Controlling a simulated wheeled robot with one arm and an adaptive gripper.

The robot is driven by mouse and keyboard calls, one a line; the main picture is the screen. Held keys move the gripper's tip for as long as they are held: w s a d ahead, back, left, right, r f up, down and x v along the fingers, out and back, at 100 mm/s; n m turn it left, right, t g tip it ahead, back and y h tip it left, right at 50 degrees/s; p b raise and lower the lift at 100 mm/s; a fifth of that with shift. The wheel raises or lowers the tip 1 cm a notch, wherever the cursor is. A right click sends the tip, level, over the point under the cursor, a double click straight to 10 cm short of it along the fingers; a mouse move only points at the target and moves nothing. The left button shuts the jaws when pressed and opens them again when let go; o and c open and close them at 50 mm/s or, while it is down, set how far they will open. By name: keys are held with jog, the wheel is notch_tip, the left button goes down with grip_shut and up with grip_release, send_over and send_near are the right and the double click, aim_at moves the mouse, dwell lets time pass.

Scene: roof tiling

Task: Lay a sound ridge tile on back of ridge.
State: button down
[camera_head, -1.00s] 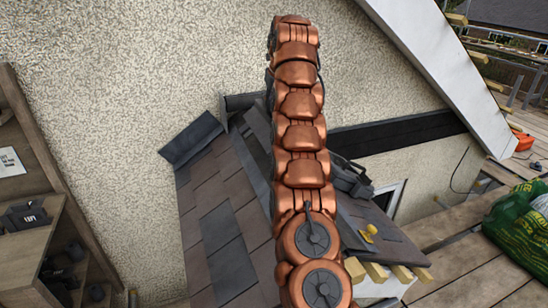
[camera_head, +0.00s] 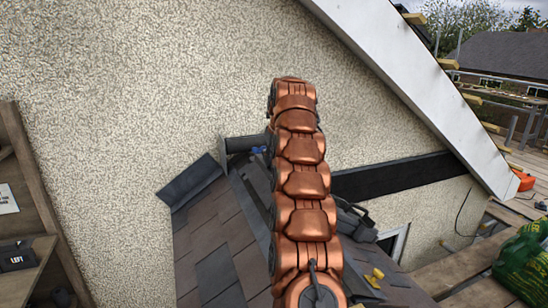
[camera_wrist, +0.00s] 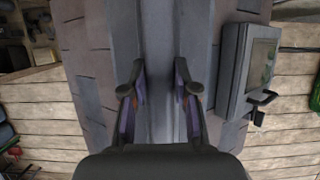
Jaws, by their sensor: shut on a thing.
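My gripper (camera_wrist: 160,88) is shut on a grey ridge tile (camera_wrist: 160,58), which runs between its two fingers in the wrist view. The ridge lies below it, with the slopes falling away on both sides. In the head view my arm hides most of the gripper and the held tile. A dark grey tile-like piece (camera_head: 243,143) shows at the back end of the ridge, close to the wall, with a small blue part (camera_head: 258,150) beside it. Whether this piece is the held tile, and whether it touches the ridge, I cannot tell.
The left slope (camera_head: 215,245) has brown and grey tiles, with a dark slab (camera_head: 190,182) at its upper edge. A grey box (camera_wrist: 250,70) sits on the right slope. A yellow object (camera_head: 377,273) lies lower there. Shelves (camera_head: 30,220) stand left; green bags (camera_head: 525,255) lie right.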

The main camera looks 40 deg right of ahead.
aim_at(257, 173)
jog(key=shift+f, duration=0.55)
jog(key=shift+f, duration=0.2)
jog(key=shift+f+p, duration=0.5)
jog(key=shift+f, duration=1.1)
jog(key=shift+f, duration=0.15)
jog(key=c, duration=0.9)
grip_release()
jog(key=shift+f, duration=0.1)
